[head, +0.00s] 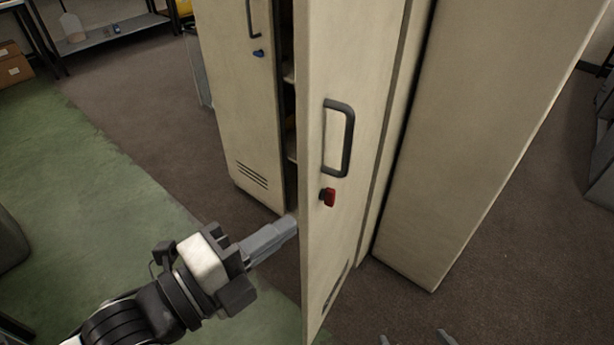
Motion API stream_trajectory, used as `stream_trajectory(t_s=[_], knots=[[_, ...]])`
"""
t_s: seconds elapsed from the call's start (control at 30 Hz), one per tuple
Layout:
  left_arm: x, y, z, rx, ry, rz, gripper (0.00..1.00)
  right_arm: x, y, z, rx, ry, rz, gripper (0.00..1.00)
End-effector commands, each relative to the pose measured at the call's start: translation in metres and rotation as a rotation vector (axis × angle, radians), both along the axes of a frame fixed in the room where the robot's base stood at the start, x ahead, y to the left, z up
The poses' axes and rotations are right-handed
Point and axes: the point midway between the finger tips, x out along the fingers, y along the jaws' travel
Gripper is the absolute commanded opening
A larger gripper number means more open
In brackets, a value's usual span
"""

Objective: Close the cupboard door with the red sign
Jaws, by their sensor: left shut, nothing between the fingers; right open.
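The cupboard door with the red sign (345,70) stands ajar in the head view, swung out toward me.
A tall cream panel (460,130) stands on the right.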

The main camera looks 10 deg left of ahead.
Motion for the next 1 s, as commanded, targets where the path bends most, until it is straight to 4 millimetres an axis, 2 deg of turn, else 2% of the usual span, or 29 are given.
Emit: stream_trajectory(t_s=[0.17, 0.6, 0.8, 1.0], knots=[[0.015, -0.011, 0.002, -0.002, -0.006, 0.002, 0.00, 0.001, 0.000, 0.003, -0.002, -0.003, 0.002, 0.89], [0.078, -0.061, 0.002, -0.003, -0.002, 0.002, 0.00, 0.002, -0.001, 0.012, -0.011, -0.004, 0.002, 0.89], [0.085, -0.037, -0.001, 0.006, 0.001, 0.001, 0.00, 0.002, -0.001, 0.010, -0.011, -0.001, -0.002, 0.89], [0.089, -0.024, -0.001, 0.003, 0.001, 0.001, 0.00, 0.002, 0.000, 0.012, -0.005, -0.002, -0.007, 0.89]])
